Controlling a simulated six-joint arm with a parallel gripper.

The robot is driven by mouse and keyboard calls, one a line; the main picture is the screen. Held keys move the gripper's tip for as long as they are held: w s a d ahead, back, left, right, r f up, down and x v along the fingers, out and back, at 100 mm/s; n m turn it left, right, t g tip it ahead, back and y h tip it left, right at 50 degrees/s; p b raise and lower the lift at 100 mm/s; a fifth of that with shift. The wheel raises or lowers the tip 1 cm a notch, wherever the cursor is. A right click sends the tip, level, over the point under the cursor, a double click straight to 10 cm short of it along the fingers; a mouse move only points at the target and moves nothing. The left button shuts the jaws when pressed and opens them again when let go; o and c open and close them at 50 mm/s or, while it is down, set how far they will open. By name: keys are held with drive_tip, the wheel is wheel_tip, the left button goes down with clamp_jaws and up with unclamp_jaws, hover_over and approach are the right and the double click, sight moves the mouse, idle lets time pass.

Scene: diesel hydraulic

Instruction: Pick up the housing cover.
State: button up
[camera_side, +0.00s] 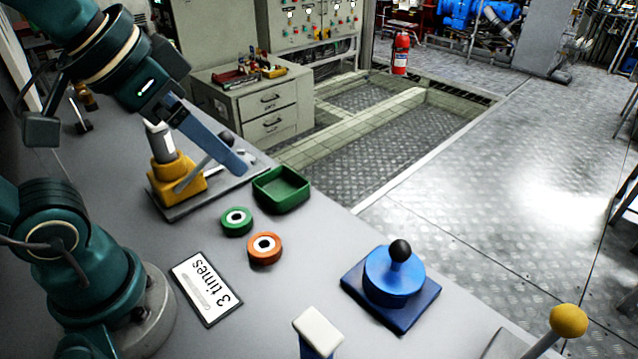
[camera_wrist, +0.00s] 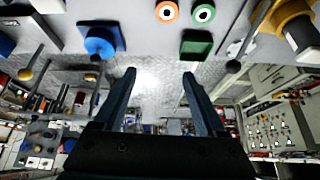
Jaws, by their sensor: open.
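The likely housing cover is a round blue cap (camera_side: 392,278) with a black ball knob on top. It sits upright on a square blue base plate (camera_side: 420,312) at the front right of the bench. In the wrist view the round blue cap (camera_wrist: 100,43) shows at the upper left, beyond the left finger. My gripper (camera_side: 236,163) is at the upper left in the side view, high and well apart from the cap, near the yellow lever unit. In the wrist view my gripper (camera_wrist: 159,73) has its fingers wide apart with nothing between them.
A yellow lever unit (camera_side: 178,183), a green tray (camera_side: 282,190), a green ring (camera_side: 236,222), an orange ring (camera_side: 265,248) and a "3 times" card (camera_side: 207,288) lie on the grey bench. A white-topped block (camera_side: 318,332) and a yellow-ball lever (camera_side: 568,320) stand at the front.

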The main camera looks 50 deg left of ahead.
drive_tip(key=w+d+m+t+h, duration=0.2)
drive_tip(key=w+d+m, duration=0.2)
drive_tip(key=w+d, duration=0.3)
drive_tip(key=m+t+h, duration=0.3)
drive_tip(key=m+h, duration=0.1)
drive_tip(key=m, duration=0.1)
hover_over(391, 250)
drive_tip(key=shift+n, duration=0.3)
wheel_tip(391, 250, down, 14)
drive_tip(key=shift+s+a+f, duration=0.1)
drive_tip(key=shift+s, duration=0.05)
drive_tip(key=shift+x, duration=2.55)
clamp_jaws()
